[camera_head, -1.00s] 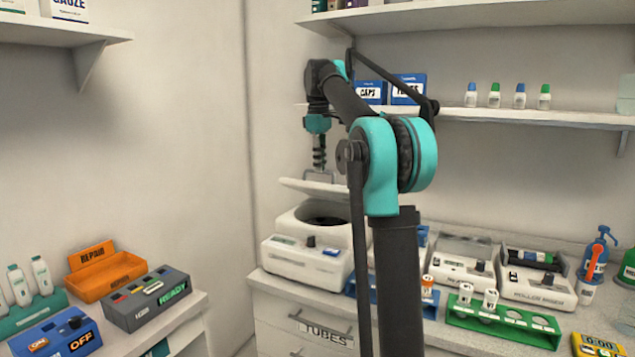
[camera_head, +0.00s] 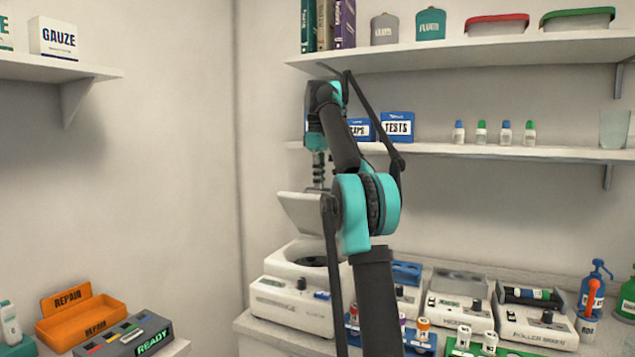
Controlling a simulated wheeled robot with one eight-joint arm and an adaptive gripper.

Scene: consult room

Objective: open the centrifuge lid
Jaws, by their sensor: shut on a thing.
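The white centrifuge (camera_head: 290,312) stands on the counter, with its dark round bowl opening partly showing behind my arm. Its lid (camera_head: 301,214) is raised and tilted steeply above the bowl. My gripper (camera_head: 318,185) is at the lid's upper edge, shut on the lid's handle, pointing down. The handle itself and the fingertips are small and partly hidden. My arm covers the right side of the lid and of the centrifuge.
The shelf with blue boxes (camera_head: 396,127) is close behind and right of my arm. A roller mixer (camera_head: 537,318), a tube rack (camera_head: 420,333) and other devices fill the counter to the right. An orange repair tray (camera_head: 112,316) is at lower left.

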